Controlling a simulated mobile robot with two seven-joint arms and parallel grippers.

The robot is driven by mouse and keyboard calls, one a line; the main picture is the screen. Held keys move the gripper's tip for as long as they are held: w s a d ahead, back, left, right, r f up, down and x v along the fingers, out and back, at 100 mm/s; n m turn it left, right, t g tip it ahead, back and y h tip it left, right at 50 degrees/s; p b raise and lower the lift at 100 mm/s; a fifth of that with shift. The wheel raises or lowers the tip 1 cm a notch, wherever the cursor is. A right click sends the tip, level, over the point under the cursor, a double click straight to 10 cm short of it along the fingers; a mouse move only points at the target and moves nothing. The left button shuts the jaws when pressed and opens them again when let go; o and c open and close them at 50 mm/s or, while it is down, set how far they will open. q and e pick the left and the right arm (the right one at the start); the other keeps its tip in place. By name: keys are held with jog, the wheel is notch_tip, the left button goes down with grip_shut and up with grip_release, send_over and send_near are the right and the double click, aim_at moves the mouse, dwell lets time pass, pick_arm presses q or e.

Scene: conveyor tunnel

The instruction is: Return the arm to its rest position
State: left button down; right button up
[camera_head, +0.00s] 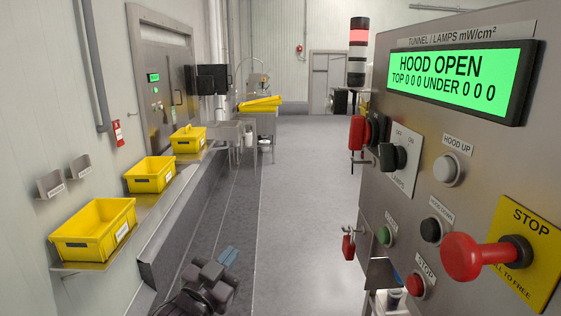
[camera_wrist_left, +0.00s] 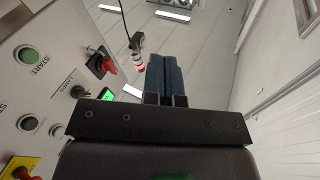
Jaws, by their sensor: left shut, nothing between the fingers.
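My left gripper (camera_head: 228,256) shows low in the head view, left of the control panel, over the grey floor. Its blue fingers are together and hold nothing. In the left wrist view the gripper (camera_wrist_left: 165,70) also shows shut, with the two blue fingers side by side and touching nothing. Part of my left arm shows dark below it in the head view. My right gripper is in neither view.
The control panel (camera_head: 400,190) fills the right side, with a green display (camera_head: 450,80) reading HOOD OPEN and a protruding red stop knob (camera_head: 463,257). Yellow crates (camera_head: 150,175) stand on a wall shelf at left. The middle floor (camera_head: 305,190) is clear.

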pick_arm(q)
jog(key=s+a+f+n+g+y, duration=0.1)
jog(key=s+a+f+n+y, duration=0.1)
jog(key=a+f, duration=0.3)
jog(key=s+a+f+n+y, duration=0.1)
jog(key=s+a+f+y, duration=0.15)
jog(key=f, duration=0.45)
jog(key=s+a+f+n+g+y, duration=0.1)
jog(key=s+a+f+n+g, duration=0.1)
jog(key=s+a+f, duration=0.3)
jog(key=s+a+f+n+g+y, duration=0.2)
jog(key=s+a+f, duration=0.3)
jog(key=s+f, duration=0.8)
jog(key=shift+s+f+g, duration=0.15)
jog(key=shift+s+g, duration=0.15)
jog(key=shift+g, duration=0.1)
